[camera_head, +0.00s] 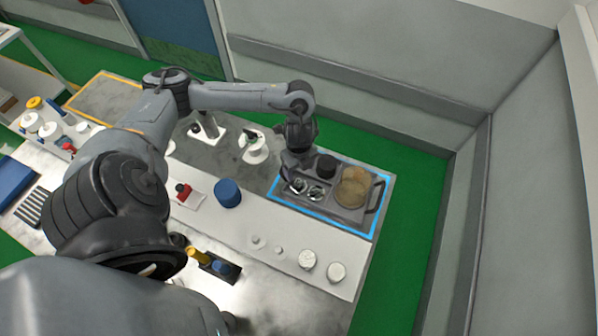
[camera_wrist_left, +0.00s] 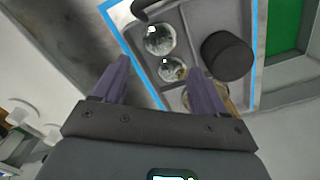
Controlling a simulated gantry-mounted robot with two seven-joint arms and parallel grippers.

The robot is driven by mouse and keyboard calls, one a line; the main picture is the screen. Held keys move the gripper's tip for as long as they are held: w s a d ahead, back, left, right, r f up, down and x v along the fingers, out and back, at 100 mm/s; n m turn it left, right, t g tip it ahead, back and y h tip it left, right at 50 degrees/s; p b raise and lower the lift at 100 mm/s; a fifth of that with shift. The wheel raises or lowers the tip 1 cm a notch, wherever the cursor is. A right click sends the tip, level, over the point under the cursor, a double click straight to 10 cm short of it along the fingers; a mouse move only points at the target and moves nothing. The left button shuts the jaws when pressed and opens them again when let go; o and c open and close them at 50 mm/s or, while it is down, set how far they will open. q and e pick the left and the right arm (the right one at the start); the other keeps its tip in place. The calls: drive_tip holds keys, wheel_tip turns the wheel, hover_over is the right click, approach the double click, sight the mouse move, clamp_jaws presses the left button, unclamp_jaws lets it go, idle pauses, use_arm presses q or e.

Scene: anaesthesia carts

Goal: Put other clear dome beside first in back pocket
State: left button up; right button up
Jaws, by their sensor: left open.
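Two clear domes sit side by side in a pocket of the grey tray (camera_head: 343,213). In the head view one dome (camera_head: 298,186) is close to my left gripper (camera_head: 291,178) and the other dome (camera_head: 316,193) is just to its right. In the left wrist view the larger-looking dome (camera_wrist_left: 160,39) is farther off and the other dome (camera_wrist_left: 172,69) is nearer the fingertips. My left gripper (camera_wrist_left: 160,75) is open and empty, its fingers pointing at the tray. Whether the fingers touch anything cannot be told. My right gripper is not in view.
The tray also holds a black cylinder (camera_head: 326,167) and tan round pieces (camera_head: 352,190); a blue outline (camera_head: 374,234) surrounds it. A dark handle (camera_head: 376,196) rises at its right end. A blue cylinder (camera_head: 228,193) and small white pieces (camera_head: 307,259) stand on the counter.

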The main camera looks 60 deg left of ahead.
use_arm(q)
drive_tip(key=shift+r, duration=0.9)
